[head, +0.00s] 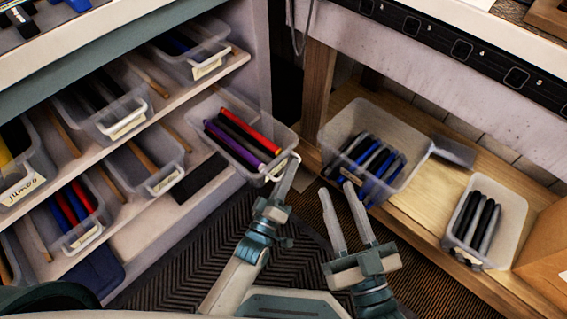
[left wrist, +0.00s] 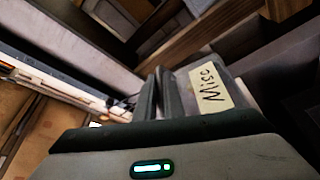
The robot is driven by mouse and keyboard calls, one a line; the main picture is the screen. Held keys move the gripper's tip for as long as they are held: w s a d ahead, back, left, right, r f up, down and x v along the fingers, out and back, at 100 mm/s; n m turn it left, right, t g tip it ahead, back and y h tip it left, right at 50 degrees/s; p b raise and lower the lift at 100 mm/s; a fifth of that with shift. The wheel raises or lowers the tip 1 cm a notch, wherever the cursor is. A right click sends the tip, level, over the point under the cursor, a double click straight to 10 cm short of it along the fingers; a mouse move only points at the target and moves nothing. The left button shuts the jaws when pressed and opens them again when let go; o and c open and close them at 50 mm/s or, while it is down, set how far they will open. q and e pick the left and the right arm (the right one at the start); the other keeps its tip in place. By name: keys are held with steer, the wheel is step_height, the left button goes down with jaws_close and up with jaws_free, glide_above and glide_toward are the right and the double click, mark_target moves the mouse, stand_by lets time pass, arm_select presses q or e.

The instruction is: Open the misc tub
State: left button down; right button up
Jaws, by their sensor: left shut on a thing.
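The misc tub (head: 287,135) is a clear plastic bin in the lower shelf rack, sticking out past the shelf's right end. It holds red, black and purple grips (head: 240,140). Its "Misc" label (left wrist: 210,85) shows in the left wrist view, right beside the fingers. My left gripper (head: 294,160) is shut on the tub's front edge; its fingers also show in the left wrist view (left wrist: 162,92). My right gripper (head: 336,188) is open and empty, its fingers apart in front of another clear bin.
A clear bin (head: 408,148) with black and blue grips and a smaller bin (head: 512,225) with black and grey grips stand on the wooden shelf at right. Several labelled bins fill the left shelves (head: 205,108). Dark ribbed matting (head: 290,255) covers the floor between.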

arm_select(q)
steer(key=c, duration=1.9)
jaws_free()
steer(key=shift+o, duration=0.2)
steer(key=shift+s, duration=0.1)
